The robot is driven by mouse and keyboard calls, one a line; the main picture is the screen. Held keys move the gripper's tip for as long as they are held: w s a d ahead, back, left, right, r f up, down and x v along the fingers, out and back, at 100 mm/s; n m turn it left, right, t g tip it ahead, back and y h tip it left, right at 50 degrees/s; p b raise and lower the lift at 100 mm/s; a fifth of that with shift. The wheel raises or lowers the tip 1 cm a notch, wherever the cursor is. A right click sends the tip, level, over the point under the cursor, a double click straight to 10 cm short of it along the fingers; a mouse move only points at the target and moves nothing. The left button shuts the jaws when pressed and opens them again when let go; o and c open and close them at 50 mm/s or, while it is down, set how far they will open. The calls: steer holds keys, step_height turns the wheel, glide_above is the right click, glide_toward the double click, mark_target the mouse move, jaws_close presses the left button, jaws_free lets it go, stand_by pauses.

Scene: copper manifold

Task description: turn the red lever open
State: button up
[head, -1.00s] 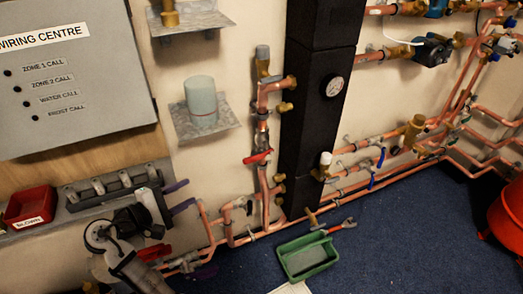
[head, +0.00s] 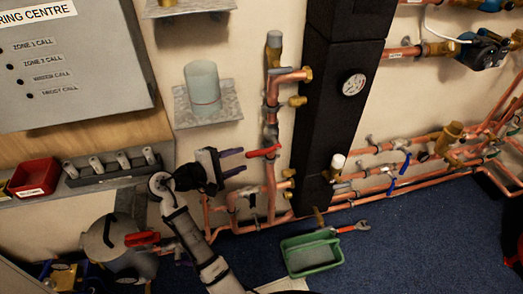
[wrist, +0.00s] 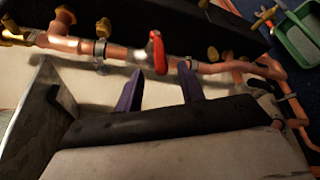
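The red lever (head: 264,151) sits on a vertical copper pipe left of the black column and lies roughly crosswise to that pipe. In the wrist view the red lever (wrist: 159,53) is just beyond the fingertips, between their lines. My gripper (head: 243,161) is open, with its two purple fingers pointing right towards the lever. In the wrist view my gripper (wrist: 161,70) holds nothing, and a gap seems to remain between the fingertips and the lever.
The black column (head: 335,100) with a gauge (head: 353,84) stands right of the lever. A shelf with a white cylinder (head: 202,82) is above my gripper. Copper pipes run low along the wall. A green tray (head: 312,254) and a wrench (head: 350,227) are on the blue floor.

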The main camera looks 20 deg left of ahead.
mark_target(261, 152)
steer(key=x, duration=0.8)
steer(key=shift+w+d+p, duration=0.15)
steer(key=shift+w+p, duration=0.15)
jaws_close()
